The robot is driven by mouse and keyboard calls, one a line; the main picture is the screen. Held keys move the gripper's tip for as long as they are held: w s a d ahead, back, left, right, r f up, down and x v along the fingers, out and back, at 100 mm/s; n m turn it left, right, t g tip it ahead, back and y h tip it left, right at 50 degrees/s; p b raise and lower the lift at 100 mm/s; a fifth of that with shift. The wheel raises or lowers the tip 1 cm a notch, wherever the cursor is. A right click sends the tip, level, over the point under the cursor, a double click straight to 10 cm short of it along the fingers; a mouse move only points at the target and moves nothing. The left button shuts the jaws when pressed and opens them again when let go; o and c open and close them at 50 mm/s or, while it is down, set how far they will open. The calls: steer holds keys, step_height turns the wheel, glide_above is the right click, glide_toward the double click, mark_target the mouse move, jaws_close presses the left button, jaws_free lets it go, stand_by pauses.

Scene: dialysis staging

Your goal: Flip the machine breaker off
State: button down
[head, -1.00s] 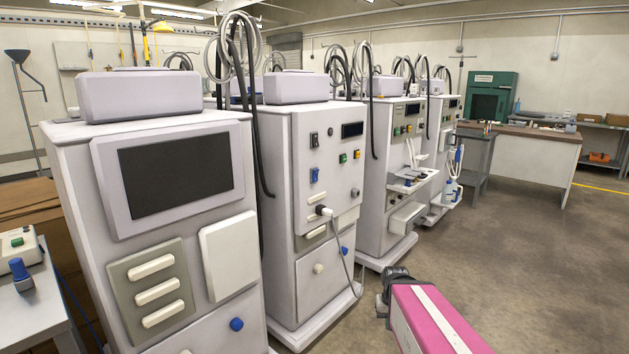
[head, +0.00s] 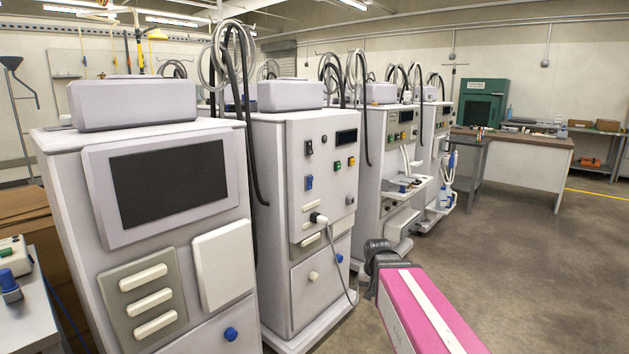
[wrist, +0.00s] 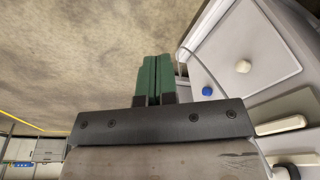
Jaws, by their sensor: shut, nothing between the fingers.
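The second machine from the left (head: 292,200) is a white cabinet with a control panel. A small black switch (head: 308,147) sits at its upper left and a blue switch (head: 309,182) below it. I cannot tell which is the breaker, or its position. My gripper (wrist: 154,80) shows in the wrist view with its green fingers together and empty, over bare floor, apart from a white cabinet at right. In the head view my pink arm ends in a dark wrist low in front and right of the second machine; the fingertips are hidden there.
A plug with a grey cable (head: 319,218) hangs from the panel's lower part. The nearest machine (head: 170,190), with a dark screen, stands at left. More machines stand behind to the right, near a desk (head: 515,160). The floor (head: 510,270) at right is clear.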

mark_target(310, 183)
steer(key=w+a+r+m+t, duration=0.1)
steer(key=w+a+r, duration=0.4)
steer(key=r, duration=0.7)
steer(key=w+a+r+m+t+y, duration=0.1)
steer(key=w+a+r, duration=0.4)
steer(key=r, duration=0.8)
steer(key=w+a+r+m+t, duration=0.2)
steer(key=w+a+r, duration=0.3)
steer(key=r, duration=0.8)
steer(key=shift+w+a+m+t+y, duration=0.4)
steer(key=shift+w+t, duration=0.4)
steer(key=shift+w, duration=0.2)
steer(key=shift+w+a+f, duration=0.75)
steer(key=shift+w+f, duration=0.4)
steer(key=shift+w, duration=0.3)
steer(key=shift+w+a+f, duration=0.8)
steer(key=shift+w+f, duration=0.4)
steer(key=shift+w, duration=0.2)
steer(key=shift+w+a+f, duration=0.75)
steer(key=shift+w+f, duration=0.4)
steer(key=shift+w, duration=0.3)
